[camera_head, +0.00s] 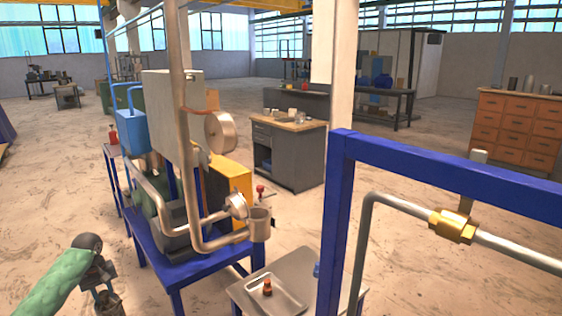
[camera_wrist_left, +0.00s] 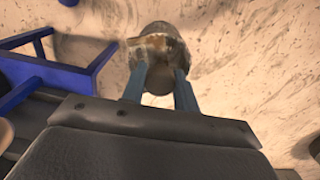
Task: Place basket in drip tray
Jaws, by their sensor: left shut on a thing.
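My left gripper (camera_head: 106,291) is at the lower left, with its green-sleeved arm coming in from the left. It is shut on the basket (camera_head: 109,306), a small dull metal cup, cut off by the bottom edge. In the left wrist view the gripper's two blue fingers (camera_wrist_left: 159,92) close on the basket (camera_wrist_left: 157,42), which looks rounded and worn, over bare floor. The drip tray (camera_head: 289,286) is a shallow pale metal tray on a small grey table to the right, apart from the gripper. My right gripper is not in view.
A blue-framed pump stand (camera_head: 203,272) with pipes stands between my left gripper and the tray. A small brown-red bottle (camera_head: 267,287) stands in the tray. A blue frame (camera_head: 336,220) with a pipe and brass fitting (camera_head: 452,226) rises at the right.

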